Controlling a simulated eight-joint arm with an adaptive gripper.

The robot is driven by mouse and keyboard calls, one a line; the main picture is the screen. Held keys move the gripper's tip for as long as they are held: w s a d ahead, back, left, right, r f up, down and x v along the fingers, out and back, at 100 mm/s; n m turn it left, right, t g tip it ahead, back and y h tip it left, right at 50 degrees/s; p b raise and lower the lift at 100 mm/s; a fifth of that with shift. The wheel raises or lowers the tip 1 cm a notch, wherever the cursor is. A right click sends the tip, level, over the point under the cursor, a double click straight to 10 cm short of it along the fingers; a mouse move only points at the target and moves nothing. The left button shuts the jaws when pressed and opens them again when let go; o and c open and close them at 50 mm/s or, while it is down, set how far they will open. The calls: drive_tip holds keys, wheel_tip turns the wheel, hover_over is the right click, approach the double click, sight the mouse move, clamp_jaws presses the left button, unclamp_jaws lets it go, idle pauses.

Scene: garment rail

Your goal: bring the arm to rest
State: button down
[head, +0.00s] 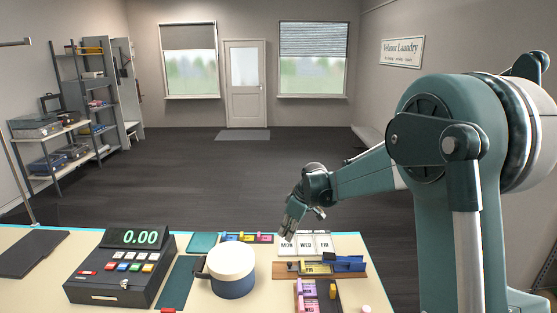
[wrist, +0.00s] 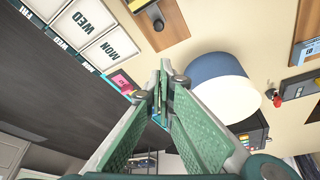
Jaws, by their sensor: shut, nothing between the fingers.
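My gripper (head: 291,222) is shut and empty in the head view. It hangs above the far part of the counter, by the white day cards (head: 306,245) marked MON, WED and FRI. My arm reaches in from the right. In the wrist view the fingertips of my gripper (wrist: 163,92) meet with nothing between them. The wrist view also shows the MON and WED cards (wrist: 88,40) at the upper left, apart from the fingers.
A blue stapler-like tool (head: 346,263) lies by the cards. Shelves (head: 75,130) stand far left. The floor behind is clear.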

drive_tip(key=s+d+r+m+t+h+b, duration=0.1)
drive_tip(key=s+d+r+m+b, duration=0.15)
drive_tip(key=s+d+r, duration=0.6)
drive_tip(key=s+d+r+m+t+h+b, duration=0.1)
drive_tip(key=s+d+r+m, duration=0.15)
drive_tip(key=s, duration=1.15)
drive_tip(key=s+d+f+m+t+b, duration=0.1)
drive_tip(key=s+d+f+m, duration=0.2)
drive_tip(key=s, duration=0.9)
drive_tip(key=s+d+f+m+t+h+b, duration=0.1)
drive_tip(key=s+d+f+m+t+b, duration=0.1)
drive_tip(key=s, duration=1)
drive_tip(key=shift+s+d+f+m, duration=0.15)
drive_tip(key=shift+d+f+m, duration=0.8)
drive_tip(key=shift+d, duration=0.35)
